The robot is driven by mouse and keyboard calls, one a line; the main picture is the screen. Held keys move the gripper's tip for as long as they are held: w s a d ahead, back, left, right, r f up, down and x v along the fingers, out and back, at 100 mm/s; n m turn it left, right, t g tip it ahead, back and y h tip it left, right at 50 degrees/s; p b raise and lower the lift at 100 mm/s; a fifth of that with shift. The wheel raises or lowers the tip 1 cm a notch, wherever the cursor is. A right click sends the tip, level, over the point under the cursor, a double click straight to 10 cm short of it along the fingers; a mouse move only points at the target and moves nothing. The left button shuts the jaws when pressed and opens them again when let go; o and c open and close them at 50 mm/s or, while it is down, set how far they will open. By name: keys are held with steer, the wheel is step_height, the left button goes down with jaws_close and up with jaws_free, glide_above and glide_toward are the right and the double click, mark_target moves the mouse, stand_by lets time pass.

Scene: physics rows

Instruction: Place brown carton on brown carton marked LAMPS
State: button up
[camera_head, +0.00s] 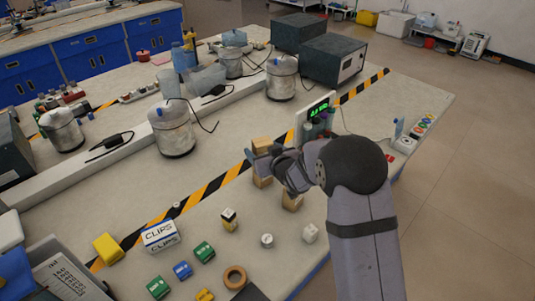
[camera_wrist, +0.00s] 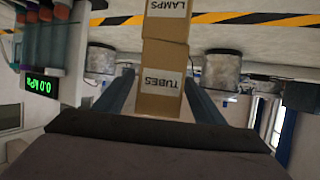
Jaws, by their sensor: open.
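The brown carton marked LAMPS (camera_wrist: 166,24) stands on the bench beside the striped tape; its lower part shows below my gripper in the head view (camera_head: 263,181). A brown carton marked TUBES (camera_wrist: 161,82) rests on top of it, touching it; the wrist view is upside down. Its top shows in the head view (camera_head: 262,143). My gripper (camera_head: 263,156) is open, with one finger on each side of the TUBES carton, as the wrist view also shows (camera_wrist: 160,100). My fingers hide part of the stack in the head view.
Another brown carton (camera_head: 291,202) stands close by under my wrist. A rack with tubes and a green display (camera_head: 318,112) stands just behind my arm. A CLIPS box (camera_head: 160,235), small blocks and a tape roll (camera_head: 235,278) lie in front. Metal pots (camera_head: 172,128) stand behind.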

steer(key=b+v, duration=0.2)
steer(key=v, duration=1)
steer(key=shift+d+r, duration=0.1)
steer(key=shift+d, duration=0.1)
steer(key=s+d+f+m+g+h, duration=0.1)
steer(key=s+d+f+g, duration=0.1)
steer(key=s+d, duration=0.1)
steer(key=s+d+f+m+g+h, duration=0.1)
steer(key=s+d+f+g+h, duration=0.1)
steer(key=s+d+f, duration=0.1)
steer(key=s+d+f+g+h, duration=0.1)
steer(key=s+d+f, duration=0.1)
steer(key=s+d, duration=0.2)
steer(key=shift+s+d+f+m+g+h, duration=0.1)
steer(key=shift+s+f+m+g+h, duration=0.3)
steer(key=shift+s, duration=0.4)
steer(key=s+d+f+m+g, duration=0.1)
steer(key=s+g, duration=0.5)
steer(key=s, duration=1.2)
steer(key=shift+d+f+m+g, duration=0.3)
steer(key=shift+f+g, duration=0.1)
steer(key=shift+f, duration=0.25)
